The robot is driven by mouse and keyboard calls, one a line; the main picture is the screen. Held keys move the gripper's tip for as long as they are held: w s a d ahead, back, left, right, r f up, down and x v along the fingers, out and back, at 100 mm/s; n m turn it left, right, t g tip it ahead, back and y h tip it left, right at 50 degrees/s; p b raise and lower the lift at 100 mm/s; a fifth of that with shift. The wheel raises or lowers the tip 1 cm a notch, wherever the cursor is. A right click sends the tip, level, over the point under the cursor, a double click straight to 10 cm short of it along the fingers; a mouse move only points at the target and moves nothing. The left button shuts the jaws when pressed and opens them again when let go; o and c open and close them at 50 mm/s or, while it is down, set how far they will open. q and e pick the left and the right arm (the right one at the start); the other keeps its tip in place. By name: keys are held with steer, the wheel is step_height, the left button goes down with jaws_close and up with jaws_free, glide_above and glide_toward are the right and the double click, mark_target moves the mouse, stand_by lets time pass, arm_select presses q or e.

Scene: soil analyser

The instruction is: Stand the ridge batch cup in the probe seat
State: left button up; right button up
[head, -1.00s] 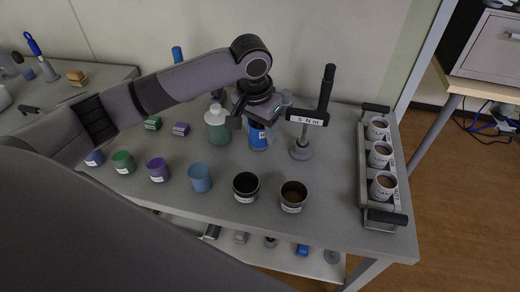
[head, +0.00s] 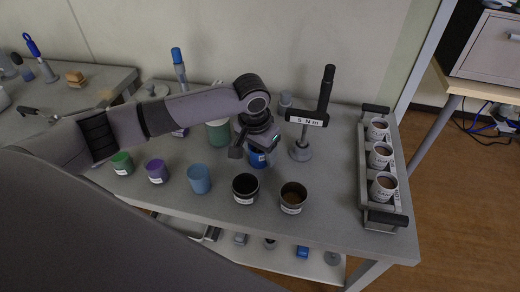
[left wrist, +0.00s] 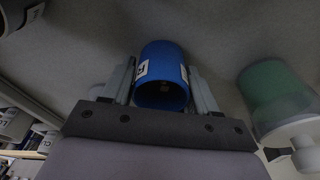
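My left gripper (head: 257,150) is shut on a blue cup (head: 257,160) with a white label, over the middle of the bench. In the left wrist view the blue cup (left wrist: 162,80) sits between the fingers, open mouth towards the camera. Its label is too small to read, so I cannot tell whether it is the ridge batch cup. A grey stand (head: 301,151) with a round base, a black upright and a white sign stands just right of the gripper. I cannot make out which part is the probe seat. My right gripper is not in view.
In front stand a green cup (head: 122,163), a purple cup (head: 157,171), a lighter blue cup (head: 199,179) and two dark cups (head: 245,188) (head: 292,197). A green bottle (head: 218,133) stands left of the gripper. A rack (head: 377,216) of white cups lies right.

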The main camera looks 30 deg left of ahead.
arm_select(q)
steer(key=shift+o, duration=1.2)
